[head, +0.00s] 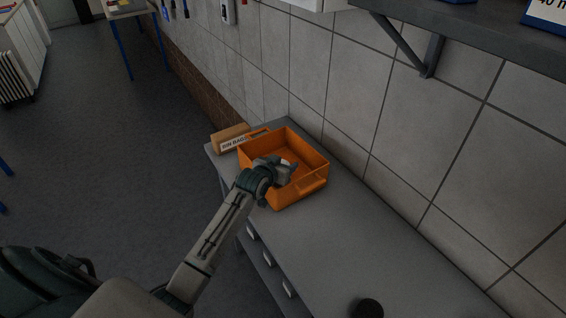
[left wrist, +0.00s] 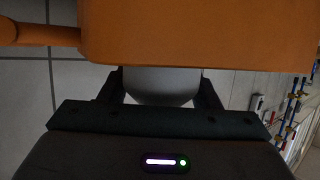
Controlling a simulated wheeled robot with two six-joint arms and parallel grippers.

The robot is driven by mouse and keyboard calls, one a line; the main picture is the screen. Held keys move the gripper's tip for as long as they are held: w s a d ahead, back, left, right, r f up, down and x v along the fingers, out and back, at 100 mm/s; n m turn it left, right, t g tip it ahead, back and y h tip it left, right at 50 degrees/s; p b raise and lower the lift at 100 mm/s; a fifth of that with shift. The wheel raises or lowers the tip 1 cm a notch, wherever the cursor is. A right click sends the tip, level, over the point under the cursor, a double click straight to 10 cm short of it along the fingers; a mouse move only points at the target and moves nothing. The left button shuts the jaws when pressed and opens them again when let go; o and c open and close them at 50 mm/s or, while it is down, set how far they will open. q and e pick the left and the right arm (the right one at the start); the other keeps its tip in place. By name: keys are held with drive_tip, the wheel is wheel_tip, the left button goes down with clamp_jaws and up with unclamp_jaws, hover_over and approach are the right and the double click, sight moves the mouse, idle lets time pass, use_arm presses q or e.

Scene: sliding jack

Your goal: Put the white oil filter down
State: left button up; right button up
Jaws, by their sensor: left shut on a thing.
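The white oil filter (left wrist: 160,86) shows in the left wrist view as a pale rounded body between the two dark fingers. My left gripper (left wrist: 160,92) is shut on it. In the head view my left gripper (head: 284,171) reaches into the orange bin (head: 312,188), which stands on the grey bench top. The arm covers part of the bin's near wall. The orange bin wall (left wrist: 200,35) also fills the top of the left wrist view. I cannot tell whether the filter touches the bin floor. My right gripper is not in view.
A cardboard box marked "BIN BAGS" (head: 231,140) stands just left of the bin. The grey bench top (head: 345,235) is clear to the right, up to a dark round object (head: 366,308) at the bottom edge. A tiled wall (head: 400,130) rises behind, with a shelf (head: 480,35) above.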

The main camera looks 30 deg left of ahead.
use_arm(q)
drive_tip(key=shift+f, duration=0.2)
drive_tip(key=o, duration=1.2)
drive_tip(key=shift+c, duration=0.2)
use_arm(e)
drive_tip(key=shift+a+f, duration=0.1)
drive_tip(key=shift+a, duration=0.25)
use_arm(q)
drive_tip(key=shift+r, duration=0.7)
drive_tip(key=b+v, duration=0.2)
drive_tip(key=v, duration=1)
drive_tip(key=shift+b, duration=0.3)
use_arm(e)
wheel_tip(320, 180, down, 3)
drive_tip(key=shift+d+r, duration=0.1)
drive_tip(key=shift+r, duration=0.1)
